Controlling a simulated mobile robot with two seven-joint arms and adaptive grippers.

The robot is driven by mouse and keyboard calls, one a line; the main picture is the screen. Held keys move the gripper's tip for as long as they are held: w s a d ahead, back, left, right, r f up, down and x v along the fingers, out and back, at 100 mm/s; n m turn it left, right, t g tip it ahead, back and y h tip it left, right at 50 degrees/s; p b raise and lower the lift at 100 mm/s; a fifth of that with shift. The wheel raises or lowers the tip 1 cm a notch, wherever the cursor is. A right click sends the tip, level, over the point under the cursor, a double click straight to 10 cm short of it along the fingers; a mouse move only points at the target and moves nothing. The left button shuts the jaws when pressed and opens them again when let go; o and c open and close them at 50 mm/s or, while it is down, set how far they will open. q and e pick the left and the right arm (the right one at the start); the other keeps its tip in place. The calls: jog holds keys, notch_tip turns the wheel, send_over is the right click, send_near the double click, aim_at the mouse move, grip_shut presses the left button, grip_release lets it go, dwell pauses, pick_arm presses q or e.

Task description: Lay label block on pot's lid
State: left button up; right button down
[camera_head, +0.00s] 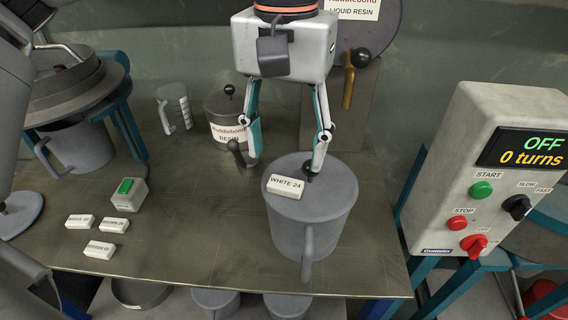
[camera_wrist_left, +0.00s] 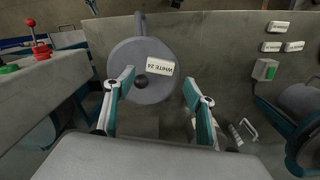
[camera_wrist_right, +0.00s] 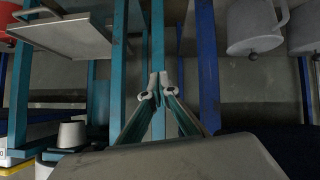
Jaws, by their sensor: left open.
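The white label block (camera_head: 286,184), marked WHITE 24, lies flat on the lid (camera_head: 335,180) of the grey pot (camera_head: 330,228), beside the dark lid knob (camera_head: 309,177). In the left wrist view the block (camera_wrist_left: 161,66) also rests on the round lid (camera_wrist_left: 125,55), next to the knob (camera_wrist_left: 140,82). My left gripper (camera_head: 285,155) is open above the back of the lid, its fingers apart with nothing between them. It is clear of the block. My right gripper (camera_wrist_right: 159,77) shows only in its wrist view, below table height, with its fingertips together and nothing seen between them.
Several other label blocks (camera_head: 100,249) lie at the table's left near a green-button box (camera_head: 129,193). A measuring cup (camera_head: 174,108) and a resin pot (camera_head: 224,118) stand behind. A control box (camera_head: 490,170) reading OFF, 0 turns, is at the right. Table space left of the pot is clear.

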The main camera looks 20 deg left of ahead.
aim_at(285, 183)
pick_arm(q)
notch_tip(285, 183, up, 6)
jog(key=p, duration=0.1)
jog(key=shift+r, duration=0.15)
dwell(0.5)
